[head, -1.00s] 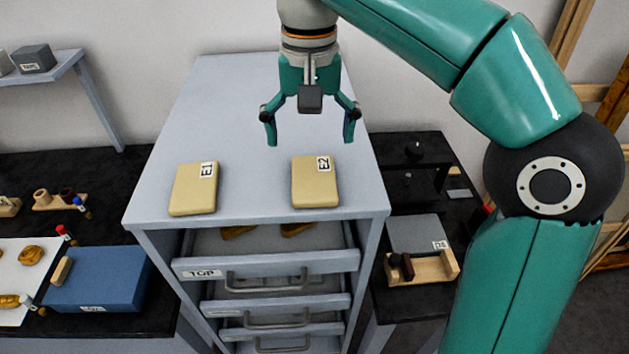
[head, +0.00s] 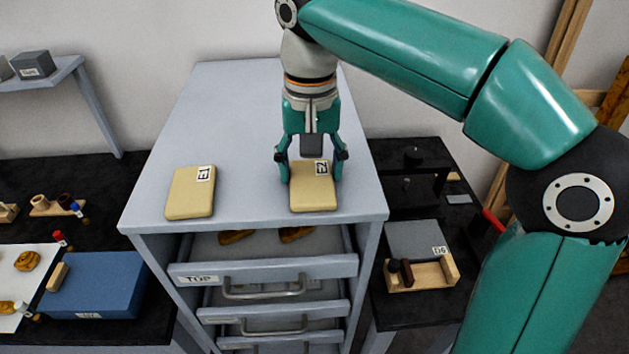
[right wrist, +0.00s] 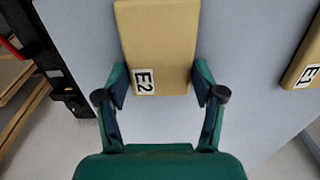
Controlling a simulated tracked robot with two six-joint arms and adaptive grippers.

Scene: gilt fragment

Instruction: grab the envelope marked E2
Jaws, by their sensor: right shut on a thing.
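The tan envelope marked E2 (head: 313,194) lies flat on the grey cabinet top (head: 250,120), near its front edge. It also shows in the right wrist view (right wrist: 160,45), with its label close to my gripper. My right gripper (head: 311,176) reaches down from behind and is shut on the envelope's rear part, one finger at each side. The right wrist view also shows my gripper's fingers (right wrist: 160,88) on both sides of it. The similar envelope marked E1 (head: 190,195) lies to the left, untouched. My left gripper is out of view.
The top drawer (head: 262,272) is partly open below, with brownish pieces inside. A blue box (head: 95,285) and a white board stand on the dark bench at left. A wooden holder (head: 422,274) is on the dark bench at right.

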